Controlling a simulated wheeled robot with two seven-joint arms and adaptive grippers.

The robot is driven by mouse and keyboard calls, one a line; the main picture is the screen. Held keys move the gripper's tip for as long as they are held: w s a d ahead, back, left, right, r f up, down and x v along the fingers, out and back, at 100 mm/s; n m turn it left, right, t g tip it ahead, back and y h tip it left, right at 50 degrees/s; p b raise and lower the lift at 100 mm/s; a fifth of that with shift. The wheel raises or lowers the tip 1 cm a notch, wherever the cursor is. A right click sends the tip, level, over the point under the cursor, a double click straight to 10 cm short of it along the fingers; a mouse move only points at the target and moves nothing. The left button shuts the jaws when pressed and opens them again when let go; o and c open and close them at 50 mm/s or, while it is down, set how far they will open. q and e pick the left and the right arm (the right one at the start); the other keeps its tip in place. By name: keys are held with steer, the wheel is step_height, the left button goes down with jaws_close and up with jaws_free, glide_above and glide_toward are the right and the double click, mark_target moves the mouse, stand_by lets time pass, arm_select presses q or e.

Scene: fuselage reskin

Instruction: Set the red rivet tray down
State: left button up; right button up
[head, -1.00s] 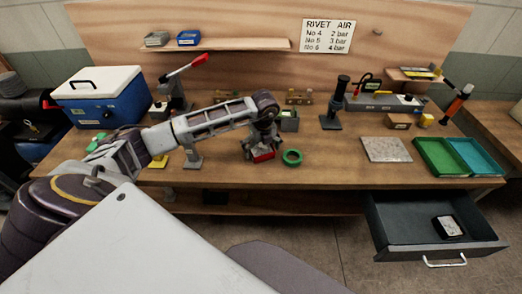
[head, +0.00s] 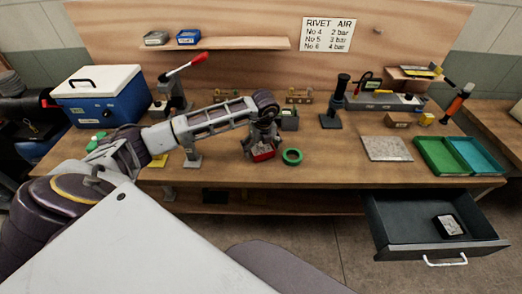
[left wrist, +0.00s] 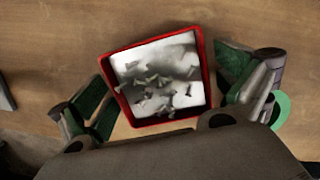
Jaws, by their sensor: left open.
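The red rivet tray (head: 263,155) is on the wooden bench top, just left of a green ring. In the left wrist view the tray (left wrist: 203,50) has red walls and a pale inside with several small grey rivets. My left gripper (head: 262,146) is right over the tray, pointing down. In the left wrist view my left gripper (left wrist: 165,105) is open, with one finger on each side of the tray and gaps at both sides. The arm hides part of the tray in the head view. My right gripper is not in view.
The green ring (head: 292,157) lies close to the right of the tray. A grey plate (head: 386,149) and green tray (head: 437,157) are farther right. An open drawer (head: 400,235) juts out at the bench front. A blue cooler (head: 100,100) stands at left.

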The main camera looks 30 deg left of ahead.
arm_select(q)
steer(key=shift+f, duration=0.1)
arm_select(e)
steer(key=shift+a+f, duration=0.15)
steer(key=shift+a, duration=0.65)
arm_select(q)
steer(key=c, duration=1.2)
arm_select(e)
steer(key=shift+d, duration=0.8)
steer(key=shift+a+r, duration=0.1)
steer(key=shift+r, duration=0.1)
